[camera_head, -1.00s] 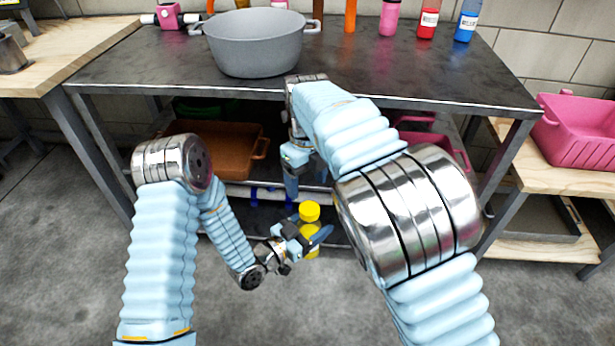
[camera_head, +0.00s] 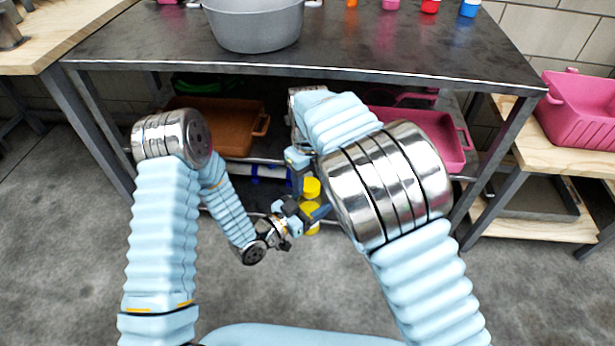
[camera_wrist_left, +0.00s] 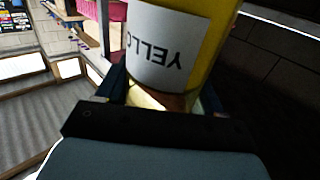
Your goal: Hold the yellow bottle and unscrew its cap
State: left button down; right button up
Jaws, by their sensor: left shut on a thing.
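The yellow bottle (camera_head: 312,229) is upright in front of the table, with its yellow cap (camera_head: 312,188) on top. My left gripper (camera_head: 313,213) is shut around the bottle's body. In the left wrist view the bottle (camera_wrist_left: 222,25) fills the space between the fingers, and its white label with upside-down lettering shows. My right gripper (camera_head: 298,172) points down just left of the cap, very close to it. My right arm hides part of that gripper, so its finger gap and any contact with the cap are unclear.
A dark metal table (camera_head: 370,50) stands ahead with a grey pot (camera_head: 255,27) and several bottles on top. Its lower shelf holds a brown tray (camera_head: 225,140) and a pink tray (camera_head: 455,150). A pink crate (camera_head: 580,115) is on a wooden table at right.

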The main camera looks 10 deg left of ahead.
jog(key=shift+s+a, duration=0.1)
jog(key=c, duration=0.5)
jog(key=n, duration=0.6)
jog(key=shift+s, duration=0.2)
jog(key=shift+c, duration=0.2)
jog(key=n, duration=0.6)
jog(key=shift+s+n, duration=0.2)
jog(key=shift+n, duration=0.1)
jog(key=n, duration=0.6)
jog(key=shift+s+d+r+n, duration=0.1)
jog(key=shift+s+d+n, duration=0.1)
jog(key=shift+n, duration=0.2)
jog(key=n, duration=0.6)
jog(key=shift+d+n, duration=0.3)
jog(key=shift+n, duration=0.1)
jog(key=n, duration=0.6)
jog(key=shift+w+d, duration=0.15)
jog(key=shift+d, duration=0.05)
jog(key=n, duration=0.3)
jog(key=shift+w+n, duration=0.1)
jog(key=shift+n, duration=0.3)
jog(key=n, duration=0.6)
jog(key=shift+w+d, duration=0.1)
jog(key=shift+w, duration=0.15)
jog(key=n, duration=0.6)
jog(key=shift+w, duration=0.2)
jog(key=n, duration=0.6)
jog(key=shift+w+a, duration=0.15)
jog(key=shift+a, duration=0.1)
jog(key=shift+r, duration=0.2)
